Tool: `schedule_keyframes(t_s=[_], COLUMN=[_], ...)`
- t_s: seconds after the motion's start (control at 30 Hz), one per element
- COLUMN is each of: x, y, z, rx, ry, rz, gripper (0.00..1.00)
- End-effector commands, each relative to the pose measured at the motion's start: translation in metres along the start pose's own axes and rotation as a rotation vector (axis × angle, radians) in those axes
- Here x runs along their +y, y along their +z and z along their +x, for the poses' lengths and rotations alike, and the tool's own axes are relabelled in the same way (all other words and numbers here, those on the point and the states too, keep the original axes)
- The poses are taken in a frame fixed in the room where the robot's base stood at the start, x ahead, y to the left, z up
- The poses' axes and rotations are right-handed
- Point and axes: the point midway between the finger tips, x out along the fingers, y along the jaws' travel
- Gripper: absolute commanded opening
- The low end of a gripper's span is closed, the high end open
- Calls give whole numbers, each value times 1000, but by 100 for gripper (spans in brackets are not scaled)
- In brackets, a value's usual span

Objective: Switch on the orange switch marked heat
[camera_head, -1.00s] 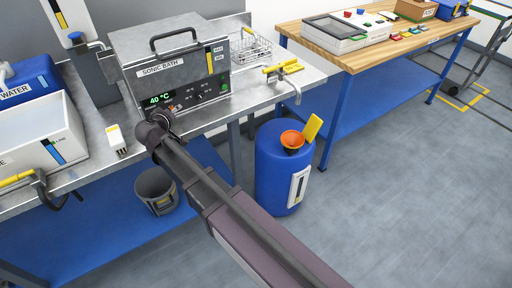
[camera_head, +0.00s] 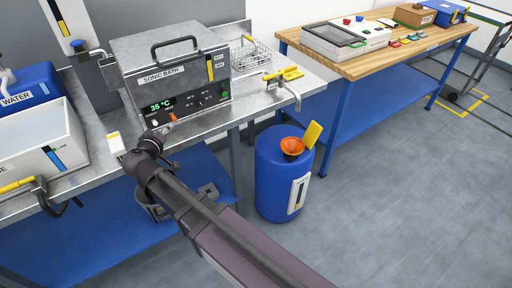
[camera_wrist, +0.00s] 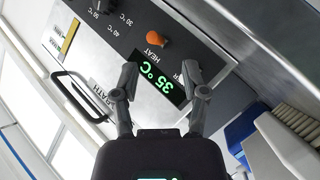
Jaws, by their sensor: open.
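The orange switch (camera_wrist: 157,39) sits on the dark panel of the sonic bath (camera_head: 160,58), beside the word HEAT in the wrist view. It also shows as a small orange spot in the head view (camera_head: 173,117). The green display (camera_wrist: 156,82) reads 35 °C. My gripper (camera_wrist: 162,78) is open and empty, with its two fingers apart in front of the panel. The switch lies beyond the fingertips, roughly between them in the picture. In the head view my gripper (camera_head: 160,132) is just in front of the bath's lower front. I cannot tell whether it touches anything.
A white bin (camera_head: 40,140) and a blue water container (camera_head: 28,90) stand to the left on the metal bench. A blue drum (camera_head: 280,180) with an orange funnel stands on the floor.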

Motion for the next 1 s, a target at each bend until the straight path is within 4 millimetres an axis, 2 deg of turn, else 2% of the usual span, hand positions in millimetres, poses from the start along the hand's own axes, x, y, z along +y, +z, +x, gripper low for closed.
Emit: schedule_keyframes(t_s=[0.1,0.43,1.0], x=[2,1,38], y=[0,0,49], z=[-18,-52,-13], rx=[1,1,-168], ry=[-1,0,8], rz=[0,-1,25], gripper=[57,57,57])
